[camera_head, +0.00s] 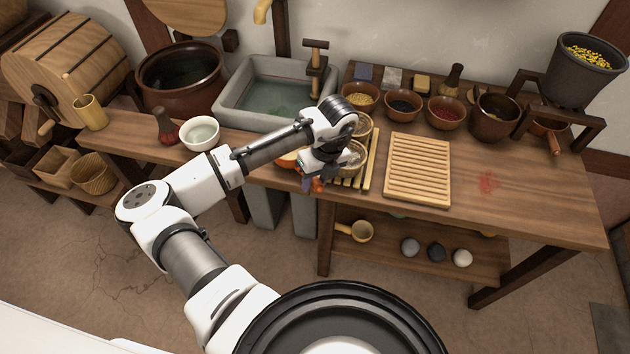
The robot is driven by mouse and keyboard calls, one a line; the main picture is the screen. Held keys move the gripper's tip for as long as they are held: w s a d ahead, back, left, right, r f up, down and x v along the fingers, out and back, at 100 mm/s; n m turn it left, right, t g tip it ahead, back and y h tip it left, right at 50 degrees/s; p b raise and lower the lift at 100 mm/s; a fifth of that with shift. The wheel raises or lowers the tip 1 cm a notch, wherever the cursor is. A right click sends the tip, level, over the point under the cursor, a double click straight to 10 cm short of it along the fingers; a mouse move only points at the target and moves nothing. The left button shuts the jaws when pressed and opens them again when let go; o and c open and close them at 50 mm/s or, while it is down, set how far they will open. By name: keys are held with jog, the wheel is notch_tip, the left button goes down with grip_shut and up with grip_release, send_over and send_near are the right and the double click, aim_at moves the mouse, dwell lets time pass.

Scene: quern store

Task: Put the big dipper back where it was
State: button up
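A tan dipper (361,231) with a short handle pointing left sits on the lower shelf under the bench. No second dipper is clear to me, so I cannot tell whether this is the big one. My gripper (317,184) hangs over the bench's front edge, left of the slatted rack, above and left of this dipper and apart from it. A small orange-red patch shows at its fingertips. I cannot tell whether that is part of the gripper or something held. My wrist and forearm hide part of the bench behind.
The wooden bench (540,205) holds a slatted board (418,168), several small bowls at the back and a white bowl (200,133) left. A stone sink (232,103) is behind my arm. Several stones lie on the lower shelf (400,268).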

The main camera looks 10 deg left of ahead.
jog(key=b+v, duration=0.2)
jog(key=v, duration=0.9)
jog(key=shift+r, duration=0.1)
